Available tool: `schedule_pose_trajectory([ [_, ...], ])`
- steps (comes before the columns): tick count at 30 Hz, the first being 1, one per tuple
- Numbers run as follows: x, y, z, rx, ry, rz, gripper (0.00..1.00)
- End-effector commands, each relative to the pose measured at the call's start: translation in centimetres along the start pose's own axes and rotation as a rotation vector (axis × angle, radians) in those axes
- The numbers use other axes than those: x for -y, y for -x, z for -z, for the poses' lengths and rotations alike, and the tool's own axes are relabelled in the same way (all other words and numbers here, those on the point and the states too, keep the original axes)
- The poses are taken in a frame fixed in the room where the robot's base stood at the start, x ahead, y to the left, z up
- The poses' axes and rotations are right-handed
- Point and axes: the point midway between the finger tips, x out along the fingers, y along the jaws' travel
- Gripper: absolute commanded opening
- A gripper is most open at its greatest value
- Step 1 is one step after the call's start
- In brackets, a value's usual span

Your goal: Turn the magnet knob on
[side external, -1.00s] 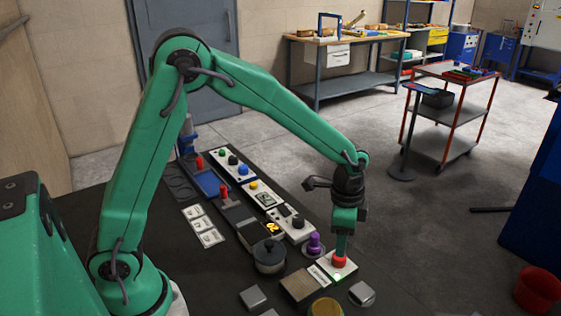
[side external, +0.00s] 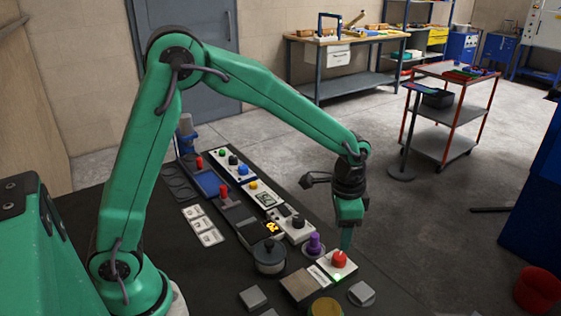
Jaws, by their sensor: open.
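A red knob (side external: 340,259) sits on a small white box (side external: 325,271) near the right edge of the dark bench. A green light (side external: 337,277) glows on the front of this box. A small label lies beside it, too small to read, so I cannot confirm that this is the magnet knob. My gripper (side external: 346,238) is open and points down, just above and behind the red knob. Its fingertips are small in this view and partly overlap the knob's top edge, so I cannot tell whether they touch it.
A purple knob (side external: 314,244) and a white panel with a black knob (side external: 297,228) stand left of the red knob. A dark round pot (side external: 269,257), a brown block (side external: 299,285), a grey disc (side external: 362,294) and a yellow round piece (side external: 325,307) are close by.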

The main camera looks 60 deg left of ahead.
Motion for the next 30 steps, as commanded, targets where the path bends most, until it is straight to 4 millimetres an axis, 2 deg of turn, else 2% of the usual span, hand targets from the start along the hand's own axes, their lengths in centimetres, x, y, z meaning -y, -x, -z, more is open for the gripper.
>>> schedule_pose_trajectory([
  [6,0.4,-0.1,-0.1,0.013,0.258,-0.003,0.53],
  [12,0.5,-0.1,-0.1,0.019,0.395,-0.003,0.53],
  [23,0.5,-0.6,-0.1,0.022,0.415,-0.003,0.53],
  [30,0.3,-2.6,-0.1,0.022,0.414,-0.003,0.53],
])
